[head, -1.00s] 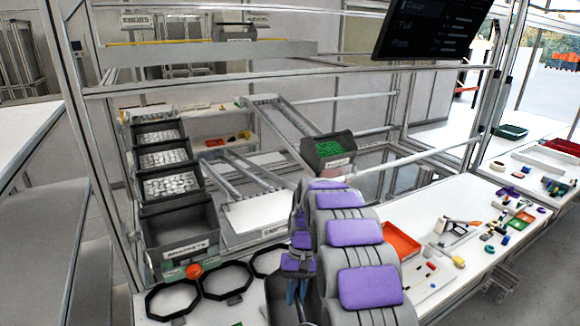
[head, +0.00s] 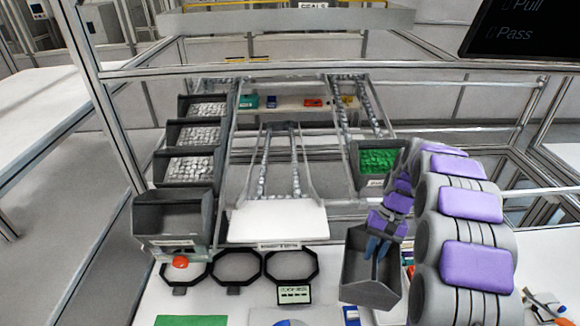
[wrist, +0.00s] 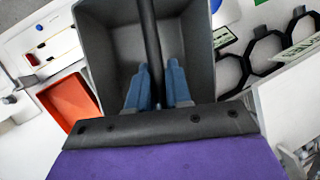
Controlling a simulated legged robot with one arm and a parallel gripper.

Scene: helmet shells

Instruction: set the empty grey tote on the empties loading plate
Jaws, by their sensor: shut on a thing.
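My gripper (head: 377,249) has blue fingers and is shut on a dark bar of a grey tote (head: 368,292), holding it over the right part of the work table. In the wrist view the fingers (wrist: 158,92) lie on either side of that bar, and the visible inside of the tote (wrist: 98,42) is bare. The white plate (head: 278,222) at the front of the middle roller lane is clear, with a label on its front edge too small to read surely. The tote hangs to the right of this plate and nearer to me, apart from it.
A grey bin (head: 172,218) stands at the left, below bins of pale parts (head: 190,170). A bin of green parts (head: 378,160) is on the right lane. Black octagonal rings (head: 235,268) and a red button (head: 180,262) lie before the plate. An orange tray (wrist: 70,100) is beside the tote.

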